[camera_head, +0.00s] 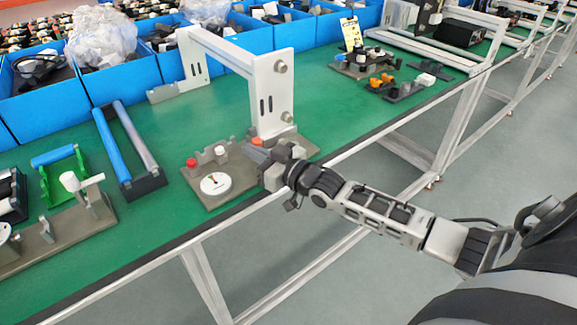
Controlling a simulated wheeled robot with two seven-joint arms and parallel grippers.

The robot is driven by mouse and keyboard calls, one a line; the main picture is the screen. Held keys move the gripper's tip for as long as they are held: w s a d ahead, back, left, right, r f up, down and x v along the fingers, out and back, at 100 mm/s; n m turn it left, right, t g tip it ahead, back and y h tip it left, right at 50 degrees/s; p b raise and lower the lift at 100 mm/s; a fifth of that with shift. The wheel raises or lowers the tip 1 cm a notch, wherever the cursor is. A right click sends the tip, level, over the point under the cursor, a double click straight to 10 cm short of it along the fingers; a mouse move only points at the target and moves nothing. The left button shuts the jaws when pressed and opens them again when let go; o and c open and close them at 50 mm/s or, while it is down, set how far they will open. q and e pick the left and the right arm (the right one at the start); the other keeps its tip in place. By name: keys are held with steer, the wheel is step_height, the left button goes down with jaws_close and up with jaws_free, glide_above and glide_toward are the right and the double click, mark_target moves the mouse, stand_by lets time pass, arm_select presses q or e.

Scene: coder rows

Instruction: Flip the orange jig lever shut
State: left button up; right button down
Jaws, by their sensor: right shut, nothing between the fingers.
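A grey-brown jig (240,180) sits near the front edge of the green table. It carries a round white dial (215,184), upright grey blocks and two orange-red tips, one at its left (191,163) and one beside my gripper (257,141). My right gripper (259,157) is shut and empty, low over the right part of the jig. It hides that part, so I cannot tell whether it touches the lever or how the lever is tilted. My left gripper is not in view.
A white metal frame (268,90) stands right behind the gripper. A blue-roller stand (125,150) and another jig (60,235) lie to the left. Blue bins (50,108) line the back.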

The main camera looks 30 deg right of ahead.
stand_by(0.8)
